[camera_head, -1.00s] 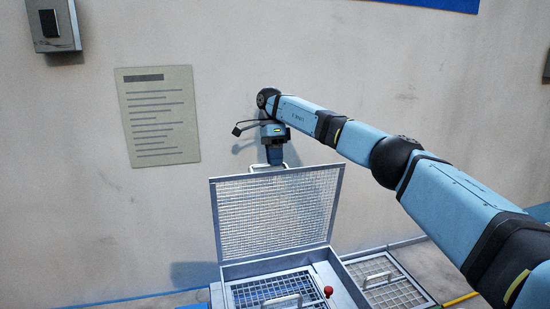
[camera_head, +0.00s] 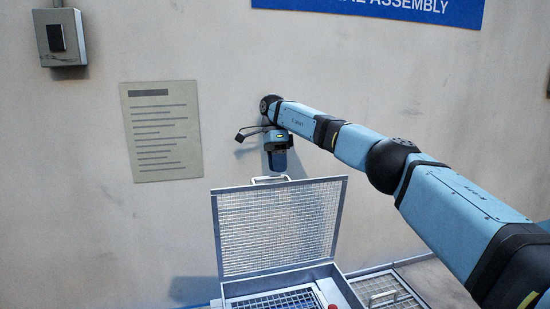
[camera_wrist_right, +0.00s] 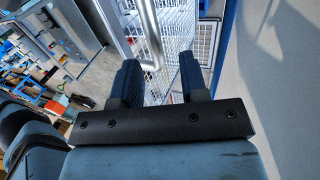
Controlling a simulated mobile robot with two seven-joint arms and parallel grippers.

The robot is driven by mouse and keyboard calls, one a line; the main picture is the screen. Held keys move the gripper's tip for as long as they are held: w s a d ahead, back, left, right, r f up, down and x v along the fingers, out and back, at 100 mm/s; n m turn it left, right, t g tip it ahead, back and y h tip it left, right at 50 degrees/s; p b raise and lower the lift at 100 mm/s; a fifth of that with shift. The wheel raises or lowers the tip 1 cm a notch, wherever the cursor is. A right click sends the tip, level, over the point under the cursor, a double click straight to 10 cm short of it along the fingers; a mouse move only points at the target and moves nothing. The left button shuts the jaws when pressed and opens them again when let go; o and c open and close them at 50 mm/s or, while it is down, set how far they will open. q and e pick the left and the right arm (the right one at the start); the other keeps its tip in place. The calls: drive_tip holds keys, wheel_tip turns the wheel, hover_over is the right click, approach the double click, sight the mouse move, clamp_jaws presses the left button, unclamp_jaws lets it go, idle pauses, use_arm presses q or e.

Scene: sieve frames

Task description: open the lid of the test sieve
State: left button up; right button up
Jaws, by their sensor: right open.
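The test sieve (camera_head: 277,297) stands against the wall at the bottom of the head view, cut off by the lower edge. Its mesh lid (camera_head: 277,229) stands raised, close to upright, with a light handle (camera_head: 270,180) on its top edge. My right gripper (camera_head: 278,168) is just above the handle, pointing down. In the right wrist view the two fingers (camera_wrist_right: 160,85) are apart, with nothing held between them. The lid's mesh (camera_wrist_right: 172,50) and the handle's bar (camera_wrist_right: 152,35) show beyond the fingertips. My left gripper is not in view.
A red knob (camera_head: 332,307) is at the sieve's front right. A second mesh frame with a handle (camera_head: 383,296) lies to the right. A paper notice (camera_head: 161,131), a grey box (camera_head: 60,37) and a blue sign (camera_head: 400,8) are on the wall.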

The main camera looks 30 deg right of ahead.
drive_tip(key=v, duration=0.4)
drive_tip(key=shift+a+r, duration=0.2)
drive_tip(key=shift+a, duration=0.05)
drive_tip(key=shift+s, duration=0.1)
idle(0.3)
drive_tip(key=shift+f, duration=0.15)
